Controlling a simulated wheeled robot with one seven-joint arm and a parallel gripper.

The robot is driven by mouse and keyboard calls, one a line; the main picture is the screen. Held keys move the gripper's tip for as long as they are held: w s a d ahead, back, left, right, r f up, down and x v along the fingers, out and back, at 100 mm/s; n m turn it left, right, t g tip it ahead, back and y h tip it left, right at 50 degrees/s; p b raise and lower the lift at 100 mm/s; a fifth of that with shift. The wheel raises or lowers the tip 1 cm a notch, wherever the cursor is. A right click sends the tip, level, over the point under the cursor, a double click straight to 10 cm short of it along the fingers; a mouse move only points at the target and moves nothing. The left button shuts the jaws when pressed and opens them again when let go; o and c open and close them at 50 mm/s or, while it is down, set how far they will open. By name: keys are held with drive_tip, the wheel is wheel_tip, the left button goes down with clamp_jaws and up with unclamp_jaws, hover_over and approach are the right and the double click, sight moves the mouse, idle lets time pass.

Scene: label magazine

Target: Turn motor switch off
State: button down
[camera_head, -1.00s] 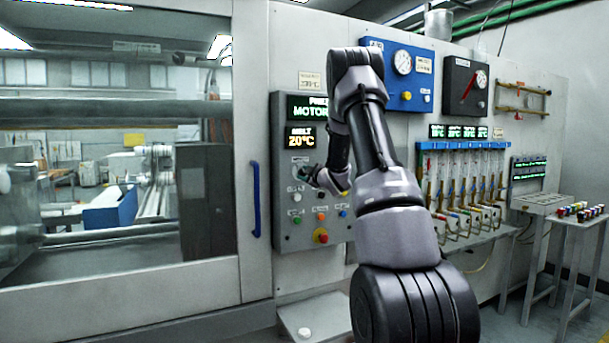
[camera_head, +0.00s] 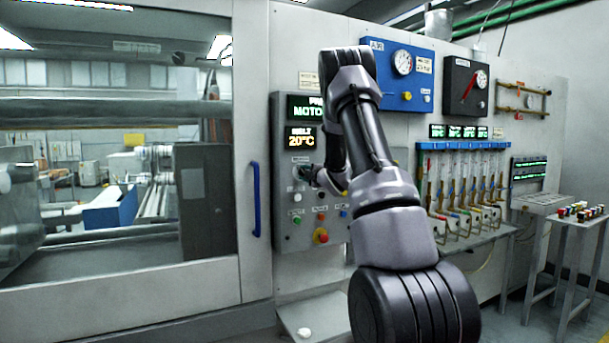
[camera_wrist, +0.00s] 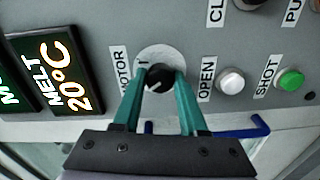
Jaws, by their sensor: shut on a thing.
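The motor switch (camera_wrist: 159,78) is a black rotary knob with a white pointer line on a round pale plate. A label reading MOTOR stands beside it in the wrist view. My gripper (camera_wrist: 160,82) has its two green fingers on either side of the knob, shut on it. In the head view my gripper (camera_head: 306,173) is at the left part of the grey control panel (camera_head: 283,225), and the knob is mostly hidden there by the fingers.
Close to the knob are a white button (camera_wrist: 231,81) labelled OPEN and a green button (camera_wrist: 290,79) labelled SHOT. A display (camera_wrist: 56,70) reads MELT 20°C. A red emergency button (camera_head: 320,236) sits low on the panel. A blue door handle (camera_head: 256,199) is left of it.

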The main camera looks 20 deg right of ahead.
drive_tip(key=shift+f, duration=0.15)
drive_tip(key=shift+c, duration=2.2)
unclamp_jaws()
drive_tip(key=s, duration=1)
drive_tip(key=shift+s+d+r, duration=0.2)
drive_tip(key=shift+s, duration=0.2)
